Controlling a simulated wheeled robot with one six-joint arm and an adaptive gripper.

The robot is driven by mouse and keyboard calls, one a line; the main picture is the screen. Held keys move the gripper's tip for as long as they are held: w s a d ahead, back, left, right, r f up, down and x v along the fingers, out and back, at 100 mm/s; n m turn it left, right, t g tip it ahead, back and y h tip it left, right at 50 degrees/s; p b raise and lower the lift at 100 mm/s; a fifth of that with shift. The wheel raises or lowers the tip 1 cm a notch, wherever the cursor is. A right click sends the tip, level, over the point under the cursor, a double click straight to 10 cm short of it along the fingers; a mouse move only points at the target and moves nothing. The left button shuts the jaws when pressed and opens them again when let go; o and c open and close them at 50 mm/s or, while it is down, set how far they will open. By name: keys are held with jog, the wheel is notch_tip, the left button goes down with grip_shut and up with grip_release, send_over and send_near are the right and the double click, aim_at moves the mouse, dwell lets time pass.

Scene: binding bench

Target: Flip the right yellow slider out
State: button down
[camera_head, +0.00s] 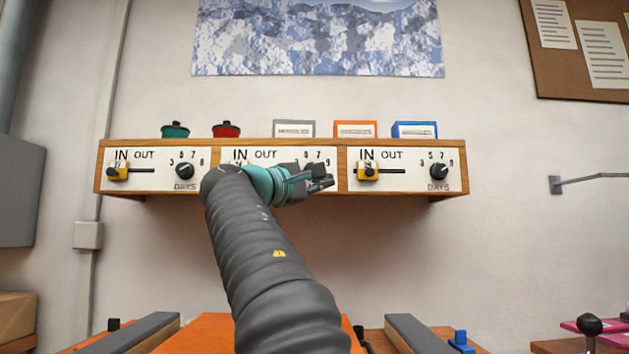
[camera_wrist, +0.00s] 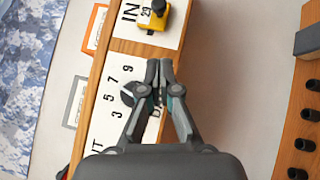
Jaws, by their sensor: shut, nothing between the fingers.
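The right yellow slider (camera_head: 367,173) sits at the left end of its dark slot, under the word IN on the right panel. In the wrist view the yellow slider (camera_wrist: 153,20), with its black knob, is near the top, ahead of my fingertips and apart from them. My gripper (camera_head: 325,182) is in front of the middle panel's right part, left of the right slider. In the wrist view my gripper (camera_wrist: 159,66) is shut and empty, over the middle panel's dial. My arm hides the middle panel's slider almost entirely.
The left panel has a yellow slider (camera_head: 117,172) at IN and a black dial (camera_head: 185,171). The right panel's dial (camera_head: 438,171) is right of its slot. Spools and small framed cards (camera_head: 355,129) stand on the wooden shelf (camera_head: 320,142). Space below the shelf is open.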

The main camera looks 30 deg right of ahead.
aim_at(355, 175)
jog(key=p+x, duration=0.1)
jog(key=x, duration=0.4)
jog(key=shift+s+d+r, duration=0.35)
jog(key=shift+s+d, duration=0.4)
jog(key=shift+d, duration=0.05)
jog(key=shift+s+d+r, duration=0.15)
jog(key=shift+s+d, duration=0.15)
jog(key=shift+d, duration=0.3)
jog(key=shift+s, duration=0.1)
